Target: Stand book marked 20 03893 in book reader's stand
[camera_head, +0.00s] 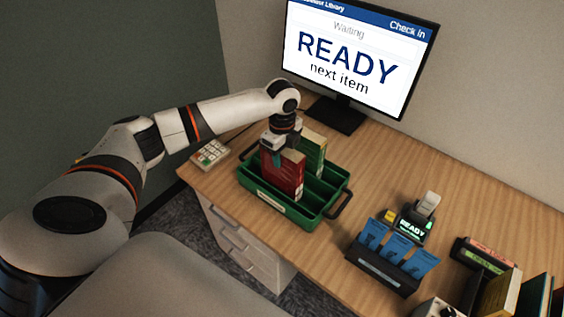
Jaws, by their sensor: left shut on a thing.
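A red book (288,172) stands upright in the green crate (268,208) on the desk; its marking is too small to read. My left gripper (281,146) is above it and shut on its top edge. The fingertips are partly hidden by the book and the wrist. A green book (312,150) stands just behind and to the right in the same crate. A small black device (411,223) with a lit "READY" display stands on the desk to the right; I cannot tell whether it is the reader's stand. My right gripper is not in view.
A monitor (352,55) reading "READY next item" stands at the back. A keypad (210,152) lies left of the crate. A black holder with blue cards (397,249) is at the front edge. Several books (498,292) stand at the lower right. Desk (400,165) behind the crate is clear.

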